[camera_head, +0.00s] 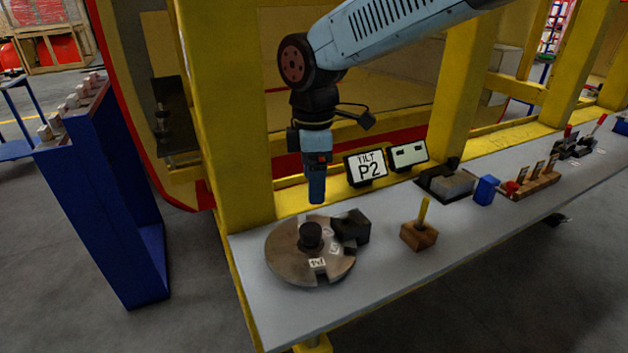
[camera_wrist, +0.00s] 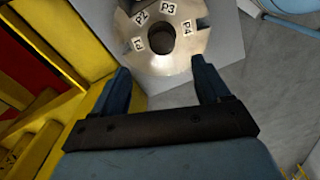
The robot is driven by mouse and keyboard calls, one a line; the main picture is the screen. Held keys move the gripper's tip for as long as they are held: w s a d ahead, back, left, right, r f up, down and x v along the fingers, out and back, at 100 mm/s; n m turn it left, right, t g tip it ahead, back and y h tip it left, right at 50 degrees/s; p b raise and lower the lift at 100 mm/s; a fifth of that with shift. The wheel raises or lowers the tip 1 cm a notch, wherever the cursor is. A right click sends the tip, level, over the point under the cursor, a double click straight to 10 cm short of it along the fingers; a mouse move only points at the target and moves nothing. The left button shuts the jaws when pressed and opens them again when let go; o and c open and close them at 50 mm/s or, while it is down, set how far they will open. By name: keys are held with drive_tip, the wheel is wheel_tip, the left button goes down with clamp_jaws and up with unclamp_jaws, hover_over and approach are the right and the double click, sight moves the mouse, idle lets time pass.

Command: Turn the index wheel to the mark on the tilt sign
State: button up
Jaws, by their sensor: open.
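The index wheel (camera_head: 285,262) is a round metal disc with a notched rim and a dark central knob (camera_head: 310,235), lying flat on the bench. In the wrist view the wheel (camera_wrist: 185,62) shows labels P1 to P4 around the knob (camera_wrist: 162,40). In the head view P4 is at the wheel's front side. A dark block (camera_head: 352,228) stands at the wheel's right edge. The tilt sign (camera_head: 366,168) behind reads "TILT P2". My gripper (camera_head: 316,199) points down above the wheel, apart from the knob. In the wrist view its fingers (camera_wrist: 161,70) are spread and empty.
A wooden block with a yellow peg (camera_head: 421,224) stands right of the wheel. A second sign (camera_head: 408,155), a blue block (camera_head: 486,190) and a wooden rack (camera_head: 533,183) sit farther along the grey bench (camera_head: 385,275). Yellow posts (camera_head: 228,120) rise behind. The bench's front strip is clear.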

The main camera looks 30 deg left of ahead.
sight(309, 229)
drive_tip(key=f+n, duration=0.1)
drive_tip(key=f, duration=0.3)
drive_tip(key=f+n, duration=0.1)
drive_tip(key=f, duration=0.3)
drive_tip(key=s+f+n, duration=0.1)
drive_tip(key=f, duration=0.4)
drive_tip(key=shift+a+f+n, duration=0.1)
drive_tip(key=shift+a+n, duration=0.25)
drive_tip(key=shift+n, duration=0.05)
drive_tip(key=shift+c, duration=0.2)
